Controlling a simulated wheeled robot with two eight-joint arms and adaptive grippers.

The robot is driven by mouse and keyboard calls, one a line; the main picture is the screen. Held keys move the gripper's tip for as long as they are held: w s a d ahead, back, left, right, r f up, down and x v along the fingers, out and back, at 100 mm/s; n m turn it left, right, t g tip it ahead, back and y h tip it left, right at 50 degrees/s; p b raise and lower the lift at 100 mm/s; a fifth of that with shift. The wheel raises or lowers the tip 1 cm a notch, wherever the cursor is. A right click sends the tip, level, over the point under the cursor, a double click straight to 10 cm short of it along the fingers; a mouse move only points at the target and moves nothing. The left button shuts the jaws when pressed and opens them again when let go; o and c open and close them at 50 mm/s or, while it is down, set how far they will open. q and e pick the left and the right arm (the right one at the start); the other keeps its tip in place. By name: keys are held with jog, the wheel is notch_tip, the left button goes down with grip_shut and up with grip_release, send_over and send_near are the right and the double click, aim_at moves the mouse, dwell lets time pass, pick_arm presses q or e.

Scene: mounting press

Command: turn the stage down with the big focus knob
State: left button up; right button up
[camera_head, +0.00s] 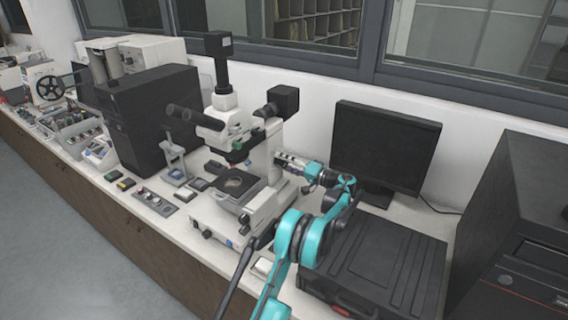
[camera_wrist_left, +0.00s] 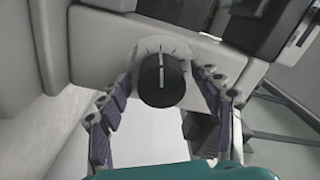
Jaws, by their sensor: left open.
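The microscope (camera_head: 262,165) stands on the bench, cream-coloured, with its dark stage (camera_head: 232,183) under the objectives. In the left wrist view the big focus knob (camera_wrist_left: 161,80) is a black round knob with a pale line, on a light disc on the microscope's side. In the head view the knob is hidden behind my gripper. My left gripper (camera_head: 283,162) is at the right side of the microscope. In the left wrist view its open fingers (camera_wrist_left: 160,92) flank the knob, one on each side, with gaps visible. My right gripper is not in view.
A black monitor (camera_head: 385,145) stands behind and right of my left arm. A dark case (camera_head: 375,262) lies on the bench at right, with a black tower (camera_head: 515,230) beyond. A black box (camera_head: 150,120) and small control blocks (camera_head: 155,202) are left of the microscope.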

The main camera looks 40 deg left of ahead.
pick_arm(q)
jog(key=w+d, duration=0.1)
jog(key=d, duration=1.1)
jog(key=shift+w+f, duration=0.2)
jog(key=s+d+r+m+t+h, duration=0.2)
jog(key=s+r+m+t+h, duration=0.1)
jog(key=s+r+h, duration=0.15)
jog(key=s+d+f+m+t+h, duration=0.1)
jog(key=s+d+h, duration=0.2)
jog(key=s+d, duration=0.3)
jog(key=s+d+m+t+h, duration=0.1)
jog(key=s+d+t+h, duration=0.1)
jog(key=s+d, duration=0.4)
jog(key=s+d+f+m+t+h, duration=0.1)
jog(key=s+d+h, duration=0.3)
jog(key=s, duration=0.6)
jog(key=shift+d+f+m+t+h, duration=0.15)
jog(key=shift+d+f+t, duration=0.05)
jog(key=shift+d, duration=0.3)
jog(key=shift+d+f+m+t+h, duration=0.1)
jog(key=shift+d+f+m+t, duration=0.1)
jog(key=shift+d, duration=0.25)
jog(key=s+d+f+t+h, duration=0.1)
jog(key=s+d+f+h, duration=0.3)
jog(key=s+d, duration=0.4)
jog(key=shift+s+d+f+t, duration=0.2)
jog(key=shift+s+f+t, duration=0.1)
jog(key=shift+f, duration=0.15)
